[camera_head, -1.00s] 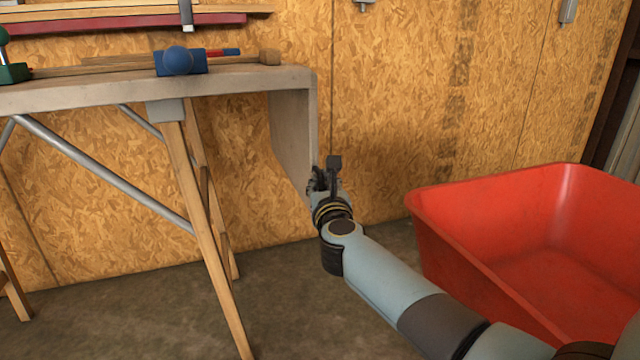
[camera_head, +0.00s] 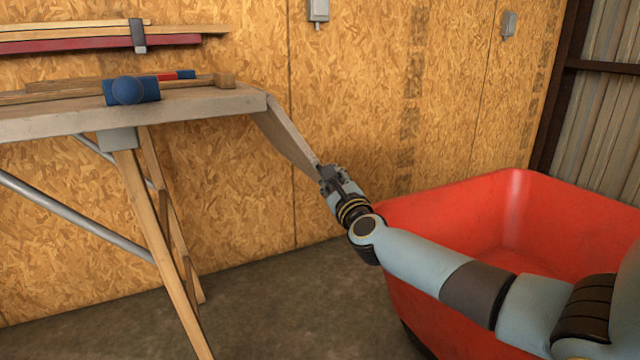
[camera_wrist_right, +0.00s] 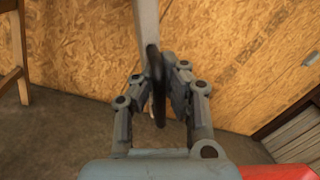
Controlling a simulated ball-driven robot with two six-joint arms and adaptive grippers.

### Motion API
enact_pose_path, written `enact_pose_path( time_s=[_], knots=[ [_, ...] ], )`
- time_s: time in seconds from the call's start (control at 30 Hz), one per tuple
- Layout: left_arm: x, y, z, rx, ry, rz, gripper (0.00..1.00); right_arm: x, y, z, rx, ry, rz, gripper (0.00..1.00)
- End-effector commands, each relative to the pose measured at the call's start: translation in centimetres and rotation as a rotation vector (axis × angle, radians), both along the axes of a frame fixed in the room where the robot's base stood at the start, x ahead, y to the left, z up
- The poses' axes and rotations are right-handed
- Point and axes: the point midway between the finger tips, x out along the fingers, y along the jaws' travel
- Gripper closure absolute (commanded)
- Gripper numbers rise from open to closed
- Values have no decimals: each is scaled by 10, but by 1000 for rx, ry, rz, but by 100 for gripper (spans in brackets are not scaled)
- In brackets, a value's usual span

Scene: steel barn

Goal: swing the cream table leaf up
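The cream table leaf (camera_head: 284,132) is joined to the right end of the pale worktop (camera_head: 215,103). It slopes down and to the right, partly raised from hanging. My right gripper (camera_head: 326,174) is at the leaf's free lower edge. In the right wrist view, the leaf (camera_wrist_right: 146,25) shows edge-on and runs down between the fingers of my right gripper (camera_wrist_right: 155,78), which appear closed on it. The fingers hide the leaf's very edge. My left gripper is in neither current view.
A large red tub (camera_head: 440,215) stands right of the table, under my right arm. A blue mallet-like tool (camera_head: 130,90) and wooden pieces lie on the worktop. A wooden trestle leg (camera_head: 160,240) supports it. A board wall (camera_head: 350,70) is behind.

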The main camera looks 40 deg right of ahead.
Motion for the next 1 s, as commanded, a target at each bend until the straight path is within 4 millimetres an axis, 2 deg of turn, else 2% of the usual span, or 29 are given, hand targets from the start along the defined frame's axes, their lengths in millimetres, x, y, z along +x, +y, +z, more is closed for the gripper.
enact_pose_path(
  time_s=[0.53, 0.6, 0.8, 1.0],
  knots=[
    [-4, 1, -4, 0, 3, 0, 100, -2, -5, 2, -34, 12, 0, 100],
    [-4, 1, -4, 0, 4, 0, 100, -2, -5, 2, -34, 12, 0, 88],
    [-4, 1, -4, 0, 4, 0, 100, -2, -6, 3, -32, 9, -1, 64],
    [-3, 1, -4, 0, 2, 0, 100, -1, -6, 4, -32, 7, -1, 64]
  ],
)
